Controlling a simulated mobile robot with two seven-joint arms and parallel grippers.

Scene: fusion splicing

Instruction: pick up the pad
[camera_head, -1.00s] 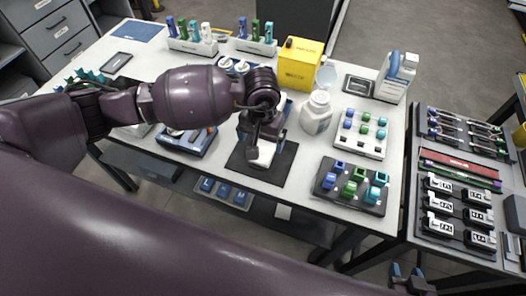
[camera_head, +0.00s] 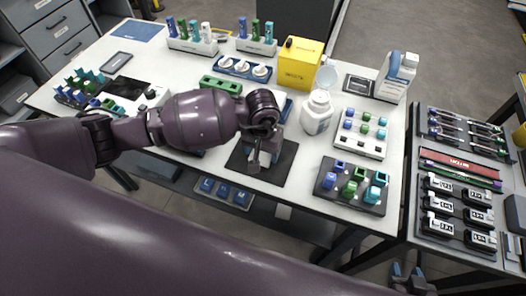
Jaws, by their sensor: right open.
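My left gripper (camera_head: 264,163) points down over a black square mat (camera_head: 280,170) at the front middle of the table. A small pale patch, perhaps the pad, shows at its fingers. The fingers and wrist hide most of it, so I cannot tell whether it is held or lies on the mat. I cannot tell how far the fingers are apart. My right gripper (camera_head: 408,276) is low at the bottom right edge of the view, open and empty, away from the table top.
A white bottle (camera_head: 317,115) stands right behind the mat, near a yellow box (camera_head: 299,64). A white tray (camera_head: 360,135) and a dark tray (camera_head: 350,188) with coloured pieces stand to the right. A side table (camera_head: 455,180) holds several devices.

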